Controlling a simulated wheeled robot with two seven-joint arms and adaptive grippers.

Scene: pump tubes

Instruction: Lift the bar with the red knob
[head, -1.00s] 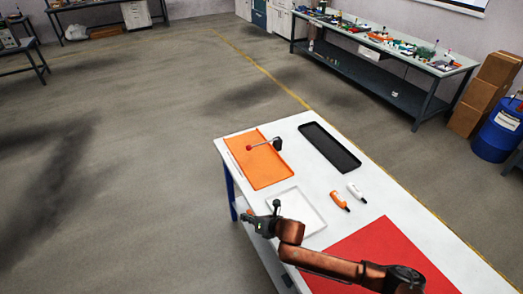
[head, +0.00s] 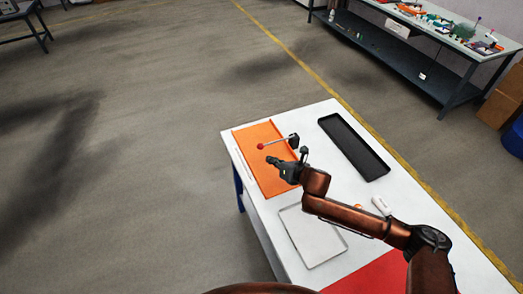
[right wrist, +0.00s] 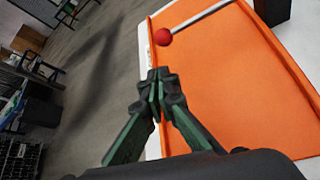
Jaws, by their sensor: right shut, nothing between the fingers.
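The bar (head: 278,143) is a thin pale rod with a red knob (head: 260,146) at its left end. Its other end meets a black block (head: 294,140) on the orange tray (head: 262,173). In the right wrist view the red knob (right wrist: 163,37) and the bar (right wrist: 202,16) lie beyond the fingertips. My right gripper (head: 270,160) is over the orange tray, just in front of the knob and apart from it. Its fingers (right wrist: 157,84) are shut and empty. My left gripper is not in view.
A long black tray (head: 354,148) lies at the back right of the white table (head: 337,108). A white tray (head: 313,240) and a red mat (head: 368,275) are nearer. A white bottle (head: 381,206) stands by my right arm, which partly hides an orange one (head: 358,206).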

